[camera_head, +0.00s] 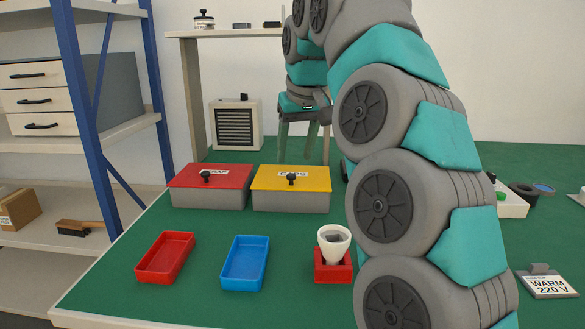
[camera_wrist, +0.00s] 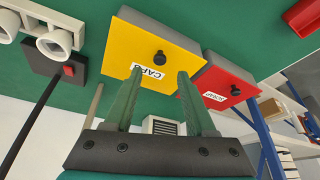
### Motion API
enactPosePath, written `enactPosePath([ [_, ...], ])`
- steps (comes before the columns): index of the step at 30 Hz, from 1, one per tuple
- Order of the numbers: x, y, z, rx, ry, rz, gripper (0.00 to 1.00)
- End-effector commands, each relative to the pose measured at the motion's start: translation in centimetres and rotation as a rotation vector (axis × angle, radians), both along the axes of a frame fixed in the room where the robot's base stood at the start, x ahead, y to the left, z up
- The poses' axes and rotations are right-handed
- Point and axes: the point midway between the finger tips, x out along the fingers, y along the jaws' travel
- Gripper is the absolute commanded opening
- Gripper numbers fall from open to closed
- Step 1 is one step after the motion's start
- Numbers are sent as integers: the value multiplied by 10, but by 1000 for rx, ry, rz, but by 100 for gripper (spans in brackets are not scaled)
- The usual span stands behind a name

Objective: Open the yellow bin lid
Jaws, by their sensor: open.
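The yellow bin lid (camera_head: 291,179) lies shut on a grey bin (camera_head: 290,202), with a black knob and a white label. In the wrist view the lid (camera_wrist: 140,62) shows its knob (camera_wrist: 158,57) and a label reading CAPS. My gripper (camera_head: 306,150) hangs fingers down beyond the yellow bin in the head view. In the wrist view my gripper (camera_wrist: 158,74) is open and empty, its fingertips on either side of the line to the knob. The fingers look apart from the lid; the exact gap is hard to tell.
A red-lidded bin (camera_head: 210,177) stands close on the left. Red (camera_head: 165,258) and blue (camera_head: 244,263) trays and a red holder (camera_head: 333,270) with a white cup-like piece (camera_head: 334,243) lie in front. A shelf post (camera_head: 95,130) stands left. My arm hides much of the right side.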

Motion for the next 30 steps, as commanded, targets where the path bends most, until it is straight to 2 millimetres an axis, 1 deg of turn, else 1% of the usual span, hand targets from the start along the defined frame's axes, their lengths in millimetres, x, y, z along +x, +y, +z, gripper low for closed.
enactPosePath([
  [6, 9, 4, -25, -2, 5, 2, 56],
  [13, 16, 6, -43, 0, 2, 0, 56],
  [18, 18, 6, -48, 0, 2, 0, 56],
  [25, 18, 7, -48, 0, 1, -1, 56],
  [26, 18, 7, -48, 0, 1, -1, 54],
  [30, 18, 7, -48, 0, 0, -1, 38],
])
